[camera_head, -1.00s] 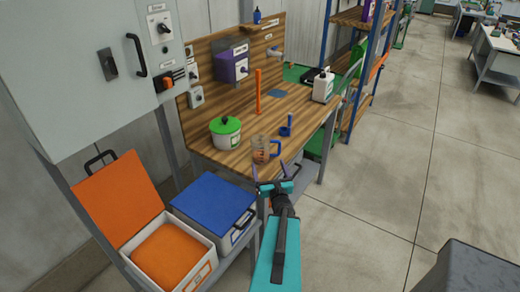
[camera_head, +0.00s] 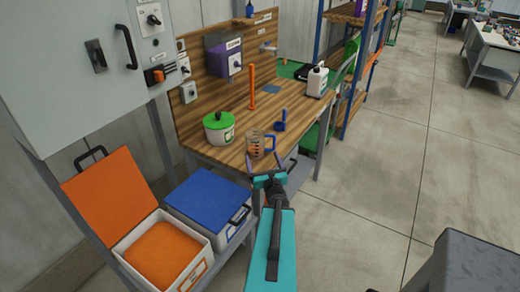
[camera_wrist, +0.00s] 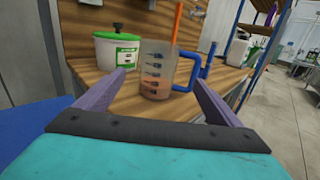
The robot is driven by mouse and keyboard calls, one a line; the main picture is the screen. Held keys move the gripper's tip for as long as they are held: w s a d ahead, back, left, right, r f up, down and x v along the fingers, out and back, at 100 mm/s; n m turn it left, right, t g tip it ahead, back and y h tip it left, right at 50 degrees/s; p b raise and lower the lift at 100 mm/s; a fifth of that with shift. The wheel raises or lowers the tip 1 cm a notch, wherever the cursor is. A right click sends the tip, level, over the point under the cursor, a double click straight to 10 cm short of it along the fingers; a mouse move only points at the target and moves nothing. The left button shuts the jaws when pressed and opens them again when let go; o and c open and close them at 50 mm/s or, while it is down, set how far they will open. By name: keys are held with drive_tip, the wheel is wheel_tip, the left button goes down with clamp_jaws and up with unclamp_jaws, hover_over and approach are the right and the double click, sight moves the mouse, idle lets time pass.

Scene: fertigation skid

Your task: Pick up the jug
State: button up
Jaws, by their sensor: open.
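The jug (camera_head: 255,146) is a clear measuring jug with dark marks and a blue handle, upright near the front edge of the wooden bench. In the wrist view the jug (camera_wrist: 156,72) stands ahead between my two purple fingers, its handle on the right, with a pinkish content low inside. My gripper (camera_head: 265,162) is open and empty, just in front of the jug at the bench edge. In the wrist view the fingers of my gripper (camera_wrist: 160,88) are spread wide, and I cannot tell whether either one touches the jug.
A white pot with a green lid (camera_head: 219,127) stands left of the jug. An orange upright rod (camera_head: 252,88) and a small blue item (camera_head: 281,120) are behind and right. A white bottle (camera_head: 317,80) stands farther back. Blue-lidded (camera_head: 209,194) and orange-filled (camera_head: 162,256) bins sit lower left.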

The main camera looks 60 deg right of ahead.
sight(258, 147)
drive_tip(key=shift+b+x, duration=2.05)
drive_tip(key=shift+b, duration=1.65)
drive_tip(key=shift+w+d+f+b, duration=0.1)
drive_tip(key=shift+w+f+b, duration=0.05)
drive_tip(key=shift+b, duration=0.4)
drive_tip(key=shift+w+d+b, duration=0.15)
drive_tip(key=shift+w+b, duration=0.1)
drive_tip(key=shift+b, duration=0.55)
drive_tip(key=w+d+b, duration=0.1)
drive_tip(key=b, duration=0.3)
drive_tip(key=shift+b, duration=0.4)
drive_tip(key=shift+w+d+b, duration=0.1)
drive_tip(key=shift+d+b, duration=0.15)
drive_tip(key=shift+b, duration=0.95)
drive_tip(key=shift+w+d, duration=0.1)
drive_tip(key=shift+p+x, duration=0.6)
drive_tip(key=shift+x, duration=1.85)
drive_tip(key=shift+f, duration=0.1)
